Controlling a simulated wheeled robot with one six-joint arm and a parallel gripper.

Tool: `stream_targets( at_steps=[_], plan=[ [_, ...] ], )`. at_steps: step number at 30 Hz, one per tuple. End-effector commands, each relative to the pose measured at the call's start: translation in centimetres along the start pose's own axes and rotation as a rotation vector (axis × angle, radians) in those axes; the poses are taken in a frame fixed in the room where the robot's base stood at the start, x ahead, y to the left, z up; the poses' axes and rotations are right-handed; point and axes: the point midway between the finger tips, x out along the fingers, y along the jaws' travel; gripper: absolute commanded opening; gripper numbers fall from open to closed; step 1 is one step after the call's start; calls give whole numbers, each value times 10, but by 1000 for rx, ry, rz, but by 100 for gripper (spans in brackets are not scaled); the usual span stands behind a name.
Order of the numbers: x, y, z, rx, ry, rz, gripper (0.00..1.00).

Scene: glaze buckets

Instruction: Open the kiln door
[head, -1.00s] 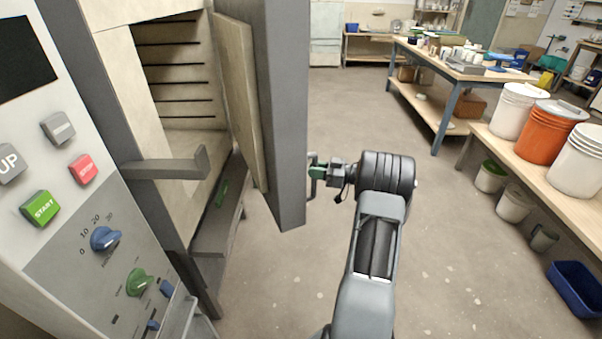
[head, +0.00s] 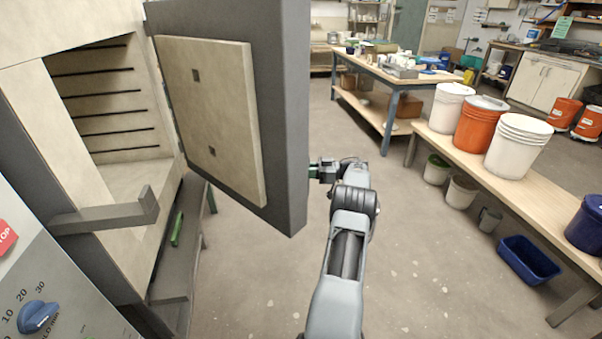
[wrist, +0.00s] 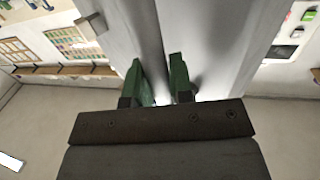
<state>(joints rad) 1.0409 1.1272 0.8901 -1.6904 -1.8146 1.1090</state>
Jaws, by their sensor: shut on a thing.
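The kiln door (head: 283,110) stands wide open in the head view, its pale insulated inner panel (head: 215,110) facing me. The kiln (head: 25,85) is at the left, its ridged chamber (head: 105,95) exposed. My gripper (head: 314,172) is at the far, outer side of the door, past its right edge. In the wrist view its green fingers (wrist: 156,64) are closed in against the grey door (wrist: 205,40). They are shut on the door handle, which is mostly hidden by the fingers and the door.
A grey latch arm (head: 105,215) juts from the kiln front. A bench (head: 550,195) with white and orange buckets runs along the right, with a blue bin (head: 528,260) below. A worktable (head: 375,72) stands behind. The floor between (head: 420,235) is clear.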

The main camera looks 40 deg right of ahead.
Motion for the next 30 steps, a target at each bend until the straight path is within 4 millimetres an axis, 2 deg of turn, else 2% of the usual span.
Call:
stream_targets(
  at_steps=[13, 14, 21, 30],
  plan=[
    [-1, 2, -2, -1, 1, 3, 0],
    [-1, 2, -2, -1, 1, 3, 24],
    [-4, 2, -1, -1, 0, 6, 46],
    [-5, 2, 0, -1, 0, 2, 46]
  ],
)
